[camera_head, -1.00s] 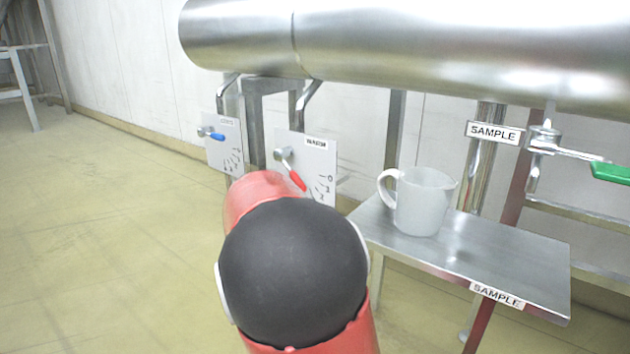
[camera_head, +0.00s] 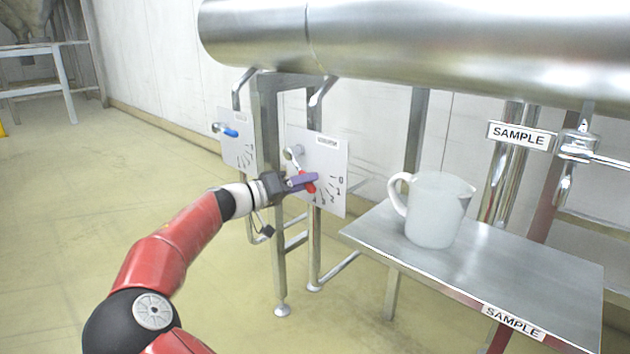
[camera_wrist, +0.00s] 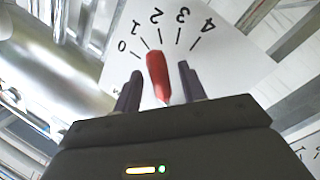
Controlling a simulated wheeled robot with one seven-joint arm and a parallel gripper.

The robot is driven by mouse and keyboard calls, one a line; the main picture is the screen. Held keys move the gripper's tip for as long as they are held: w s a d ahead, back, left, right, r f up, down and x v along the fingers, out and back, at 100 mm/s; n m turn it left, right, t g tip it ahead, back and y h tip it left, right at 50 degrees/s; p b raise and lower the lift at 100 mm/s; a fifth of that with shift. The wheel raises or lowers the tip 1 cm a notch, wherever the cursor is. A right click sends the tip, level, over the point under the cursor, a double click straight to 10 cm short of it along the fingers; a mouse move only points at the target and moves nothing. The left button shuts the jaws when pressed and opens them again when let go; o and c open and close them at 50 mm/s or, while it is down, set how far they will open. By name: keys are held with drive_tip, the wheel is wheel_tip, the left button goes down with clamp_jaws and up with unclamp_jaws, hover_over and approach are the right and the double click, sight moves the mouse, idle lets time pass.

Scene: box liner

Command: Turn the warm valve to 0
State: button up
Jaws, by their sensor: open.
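The warm valve's red handle (camera_head: 301,170) is on a white dial plate (camera_head: 332,172) whose label is blurred now. In the wrist view the red handle (camera_wrist: 157,75) points between the 1 and 2 marks of a 0-to-4 scale (camera_wrist: 172,32). My gripper (camera_head: 304,181) is at the handle. In the wrist view its two dark fingers (camera_wrist: 160,68) are open, one on each side of the handle, with a visible gap to the right finger.
A second plate with a blue handle (camera_head: 230,132) is to the left. A steel table (camera_head: 520,270) with a white jug (camera_head: 437,215) stands to the right. A large steel pipe (camera_head: 430,45) runs above. Metal frame legs (camera_head: 278,255) stand below the plates.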

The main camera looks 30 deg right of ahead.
drive_tip(key=shift+w+d, duration=0.15)
drive_tip(key=shift+d, duration=1.45)
drive_tip(key=shift+c, duration=0.4)
clamp_jaws()
